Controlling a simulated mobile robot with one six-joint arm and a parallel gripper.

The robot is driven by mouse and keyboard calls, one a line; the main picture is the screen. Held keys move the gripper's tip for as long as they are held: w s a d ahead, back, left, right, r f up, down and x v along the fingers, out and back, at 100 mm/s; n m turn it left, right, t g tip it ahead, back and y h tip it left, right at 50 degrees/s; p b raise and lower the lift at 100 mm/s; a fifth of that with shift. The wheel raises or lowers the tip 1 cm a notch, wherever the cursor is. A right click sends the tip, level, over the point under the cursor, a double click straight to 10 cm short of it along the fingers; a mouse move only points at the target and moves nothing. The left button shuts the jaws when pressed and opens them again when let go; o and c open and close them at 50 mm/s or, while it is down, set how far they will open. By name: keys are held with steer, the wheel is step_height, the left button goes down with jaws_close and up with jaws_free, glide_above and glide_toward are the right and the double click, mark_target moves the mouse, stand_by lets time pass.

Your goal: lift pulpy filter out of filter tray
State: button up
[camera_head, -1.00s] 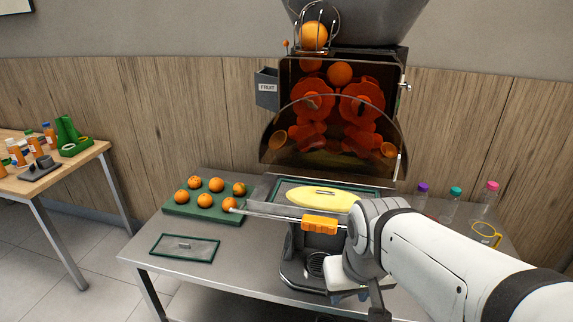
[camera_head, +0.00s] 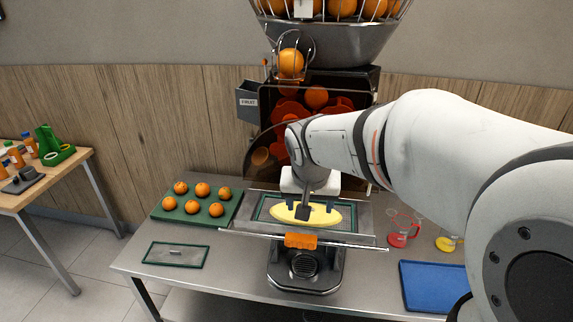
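The pulpy filter (camera_head: 348,224) is a mesh in a green frame with a yellow mound of pulp (camera_head: 327,217) on it. It lies in the filter tray (camera_head: 362,232), which sticks out from the juicer and has an orange handle (camera_head: 300,241) in front. My gripper (camera_head: 303,212) points down at the middle of the pulp, where the filter's small handle is hidden behind it. The fingers are too small and dark to tell whether they are open or shut on that handle.
A second green-framed filter (camera_head: 175,254) lies clean on the table at left. A green board with oranges (camera_head: 222,221) is behind it. A red jug (camera_head: 402,229) and a yellow jug (camera_head: 449,241) stand at right, near an empty blue tray (camera_head: 433,285).

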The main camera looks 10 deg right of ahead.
steer(key=shift+m, duration=0.3)
steer(key=w+f, duration=0.1)
steer(key=f, duration=0.1)
steer(key=w+f+p, duration=0.1)
steer(key=w+f, duration=0.1)
steer(key=w+f+p, duration=0.1)
steer(key=w+f, duration=0.1)
steer(key=shift+w+d, duration=0.1)
steer(key=shift+d, duration=0.15)
steer(key=shift+c, duration=0.3)
steer(key=shift+r, duration=0.1)
steer(key=c, duration=1)
